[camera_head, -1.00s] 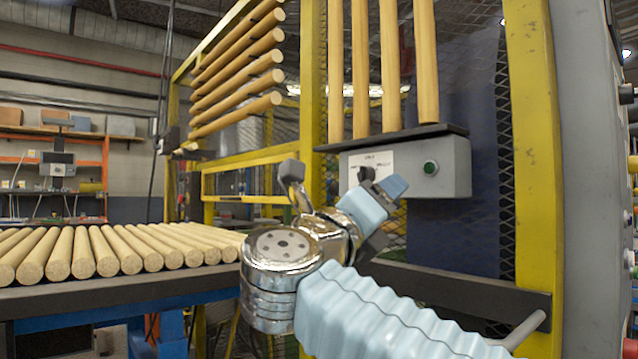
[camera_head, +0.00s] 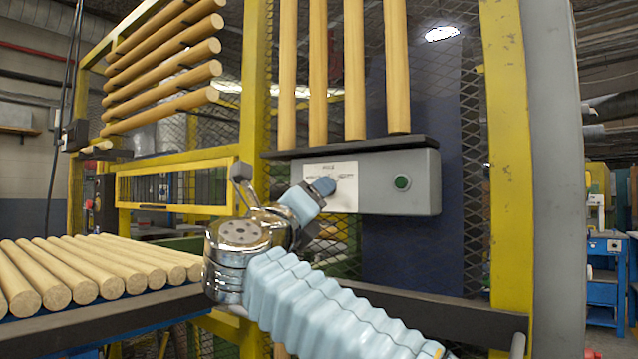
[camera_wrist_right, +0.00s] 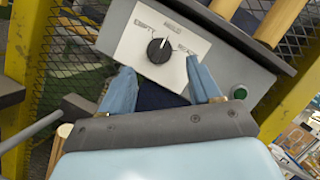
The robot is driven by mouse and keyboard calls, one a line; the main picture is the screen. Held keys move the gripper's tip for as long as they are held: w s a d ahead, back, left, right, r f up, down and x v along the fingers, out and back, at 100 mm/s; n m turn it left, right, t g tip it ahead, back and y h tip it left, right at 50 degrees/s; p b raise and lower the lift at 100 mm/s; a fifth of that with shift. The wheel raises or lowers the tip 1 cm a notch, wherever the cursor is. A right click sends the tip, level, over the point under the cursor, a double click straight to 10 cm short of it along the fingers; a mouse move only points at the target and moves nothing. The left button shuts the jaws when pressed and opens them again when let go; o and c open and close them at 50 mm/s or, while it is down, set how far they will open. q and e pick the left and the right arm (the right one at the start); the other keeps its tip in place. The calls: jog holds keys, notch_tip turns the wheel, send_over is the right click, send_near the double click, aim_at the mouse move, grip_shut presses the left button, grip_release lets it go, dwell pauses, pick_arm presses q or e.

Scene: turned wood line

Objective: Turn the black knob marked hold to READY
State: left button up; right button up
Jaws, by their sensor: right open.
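The black knob (camera_wrist_right: 159,50) sits on a white label plate (camera_wrist_right: 135,42) in the right wrist view. The plate has a word on the left, one at the top and one on the right; the right one seems to read READY. The knob's light mark seems to point up toward the top word. My right gripper (camera_wrist_right: 162,84) is open, with its two blue fingers just below the knob, one to each side, and nothing between them. In the head view its blue fingertip covers most of the knob. My left gripper is not in view.
The plate is on a grey control box (camera_head: 410,170) with a green button (camera_head: 402,182) to its right. Upright wooden rods (camera_head: 354,70) stand above the box. A yellow frame (camera_head: 508,150) with mesh surrounds it. More rods (camera_head: 90,280) lie on a rack at left.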

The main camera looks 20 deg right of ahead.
jog(key=shift+p+x, duration=0.6)
jog(key=shift+x, duration=1.75)
jog(key=shift+c, duration=0.4)
jog(key=c, duration=1)
